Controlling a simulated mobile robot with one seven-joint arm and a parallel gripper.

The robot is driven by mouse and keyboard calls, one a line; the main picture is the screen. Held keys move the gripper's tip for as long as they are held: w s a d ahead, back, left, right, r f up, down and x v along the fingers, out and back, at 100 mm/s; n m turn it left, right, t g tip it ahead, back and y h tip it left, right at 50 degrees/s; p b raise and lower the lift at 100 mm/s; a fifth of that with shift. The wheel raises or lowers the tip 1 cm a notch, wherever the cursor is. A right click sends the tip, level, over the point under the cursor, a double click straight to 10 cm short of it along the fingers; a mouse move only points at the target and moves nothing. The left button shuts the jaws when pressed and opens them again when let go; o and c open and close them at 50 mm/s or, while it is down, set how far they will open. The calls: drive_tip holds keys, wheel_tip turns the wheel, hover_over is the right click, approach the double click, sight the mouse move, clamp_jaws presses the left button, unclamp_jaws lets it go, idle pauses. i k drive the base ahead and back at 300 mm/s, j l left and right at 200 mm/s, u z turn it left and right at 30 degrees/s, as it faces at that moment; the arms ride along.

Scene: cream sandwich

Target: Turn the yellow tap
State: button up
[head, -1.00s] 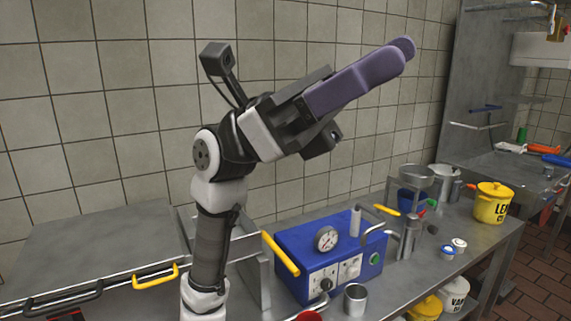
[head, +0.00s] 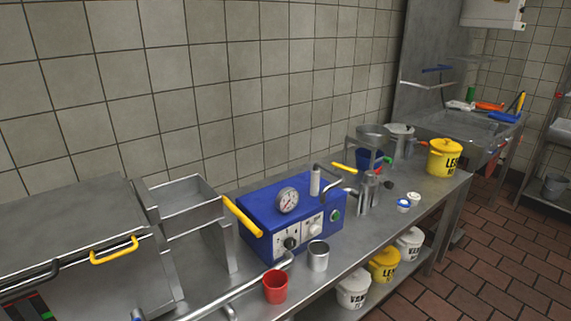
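Two yellow levers show by the blue machine (head: 262,212), and I cannot tell which one is the yellow tap. The larger yellow lever (head: 242,217) slants down to the right at the machine's left side. The smaller yellow lever (head: 343,168) sits behind its right end, near a bent metal spout (head: 338,190). The machine has a round gauge (head: 287,200), a black knob and a green button on it. My gripper is not in view.
A red cup (head: 275,287) and a metal cup (head: 318,255) stand before the machine, beside a metal pipe (head: 240,288). A yellow bucket (head: 444,157) stands further right. A lid with a yellow handle (head: 114,250) is at left. Brick floor lies open at right.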

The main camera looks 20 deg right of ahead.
sight(335, 165)
drive_tip(key=i+l+z, duration=0.45)
drive_tip(key=i+l, duration=0.4)
